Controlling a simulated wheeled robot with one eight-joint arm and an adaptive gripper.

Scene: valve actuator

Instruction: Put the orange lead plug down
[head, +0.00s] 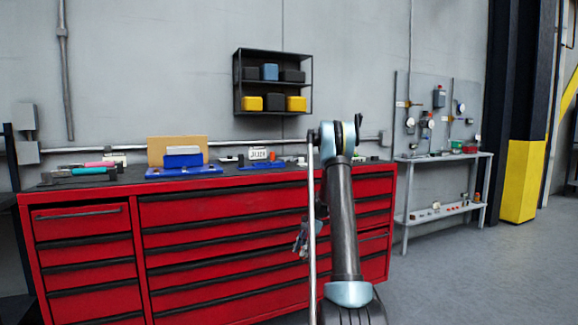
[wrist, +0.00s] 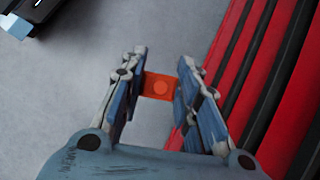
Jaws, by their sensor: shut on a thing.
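The orange lead plug (wrist: 160,87) shows in the wrist view between the two fingers of my gripper (wrist: 158,72). My gripper is shut on it, and the plug hangs over the grey floor beside the red drawers. In the head view my gripper (head: 301,239) shows small and low in front of the red cabinet, below its top. A thin pole and my arm partly cover it there, and the plug cannot be made out in that view.
The red drawer cabinet (head: 220,241) carries blue trays (head: 184,172), tools (head: 85,170) and small parts on its dark top. A wall shelf (head: 272,82) holds several boxes. A grey rack (head: 445,158) and a yellow-black column (head: 521,180) stand at right. Floor at right is clear.

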